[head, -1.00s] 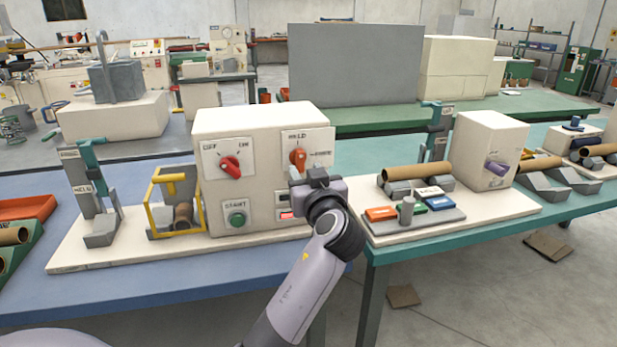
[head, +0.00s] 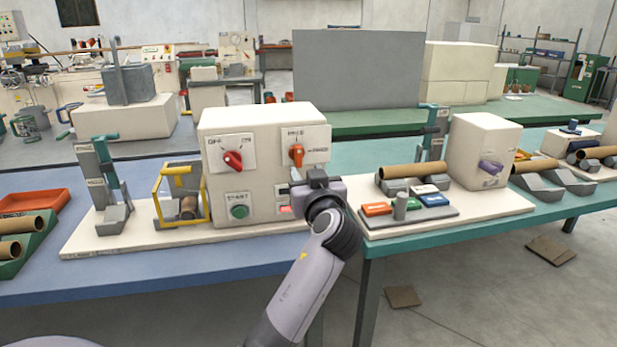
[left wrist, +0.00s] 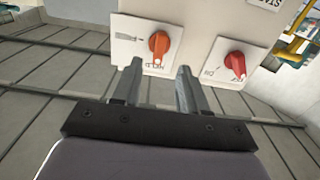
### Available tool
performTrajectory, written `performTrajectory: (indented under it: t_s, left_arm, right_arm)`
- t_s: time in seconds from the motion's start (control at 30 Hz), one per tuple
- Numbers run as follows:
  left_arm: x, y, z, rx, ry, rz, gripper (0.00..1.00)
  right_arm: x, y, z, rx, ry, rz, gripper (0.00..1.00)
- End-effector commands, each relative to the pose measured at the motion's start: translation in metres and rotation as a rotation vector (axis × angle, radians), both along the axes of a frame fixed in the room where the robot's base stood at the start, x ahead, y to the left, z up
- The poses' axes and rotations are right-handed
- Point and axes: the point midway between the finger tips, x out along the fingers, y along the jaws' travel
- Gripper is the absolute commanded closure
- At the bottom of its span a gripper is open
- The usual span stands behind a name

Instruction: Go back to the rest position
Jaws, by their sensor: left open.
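My left gripper (head: 302,182) is in front of the right side of the cream control box (head: 262,125), and its arm rises from the bottom of the head view. In the left wrist view, the two fingers (left wrist: 160,68) stand apart with nothing between them. The orange knob (left wrist: 159,43) shows just beyond the fingertips, with no clear contact; it also shows in the head view (head: 296,153). The red knob (head: 233,160) is to its left in the head view. My right gripper is not in view.
The blue table (head: 150,278) carries the winder, with a yellow guard frame (head: 158,195) and a red tray (head: 35,202) to the left. A teal table (head: 450,226) on the right holds coloured blocks and a cardboard tube (head: 412,171). Open floor (head: 470,300) lies at lower right.

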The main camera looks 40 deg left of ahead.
Motion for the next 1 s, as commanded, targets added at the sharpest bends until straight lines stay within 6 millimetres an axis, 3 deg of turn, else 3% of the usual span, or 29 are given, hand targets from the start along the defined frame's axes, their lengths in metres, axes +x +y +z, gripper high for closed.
performTrajectory:
  t_s: [0.43,0.57,0.67,0.77,1.0]
  left_arm:
    - [0.0,0.0,0.0,0.001,0.001,-0.001,0.57]
    - [0.0,-0.005,-0.016,0.005,0.043,-0.039,0.57]
    - [-0.003,-0.015,-0.049,0.013,0.132,-0.122,0.57]
    - [-0.012,-0.032,-0.096,0.019,0.245,-0.248,0.57]
    - [-0.069,-0.08,-0.199,0.002,0.469,-0.56,0.57]
  right_arm:
    - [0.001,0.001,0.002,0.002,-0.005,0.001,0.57]
    - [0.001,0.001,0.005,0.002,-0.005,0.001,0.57]
    - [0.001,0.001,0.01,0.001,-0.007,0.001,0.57]
    - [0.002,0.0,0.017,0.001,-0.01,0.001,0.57]
    - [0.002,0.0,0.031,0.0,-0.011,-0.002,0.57]
